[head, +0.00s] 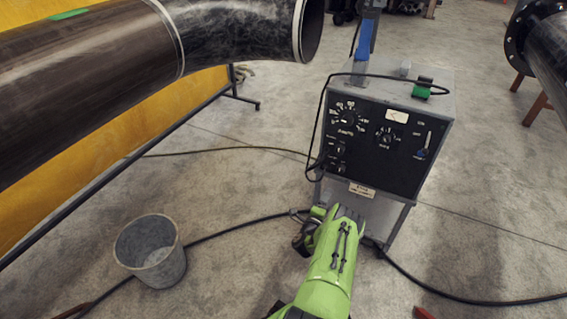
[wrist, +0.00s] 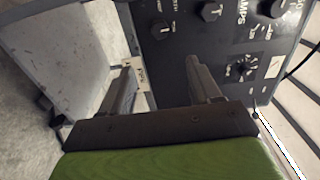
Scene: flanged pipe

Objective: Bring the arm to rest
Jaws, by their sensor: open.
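My green arm reaches up from the bottom of the head view, and its gripper (head: 325,212) is in front of the lower part of a grey welding machine. In the wrist view my gripper (wrist: 160,75) shows two dark fingers spread apart with nothing between them. The machine's black control panel (wrist: 225,45) with knobs lies beyond the fingertips. A small pale label (wrist: 141,75) shows near the left finger. I cannot tell whether the fingers touch the machine.
The welding machine (head: 375,150) has cables along the floor on both sides. A grey bucket (head: 152,252) stands at the left. A large dark pipe (head: 110,70) crosses the upper left before a yellow panel. A flanged pipe (head: 545,45) is at the upper right. Floor at right is mostly clear.

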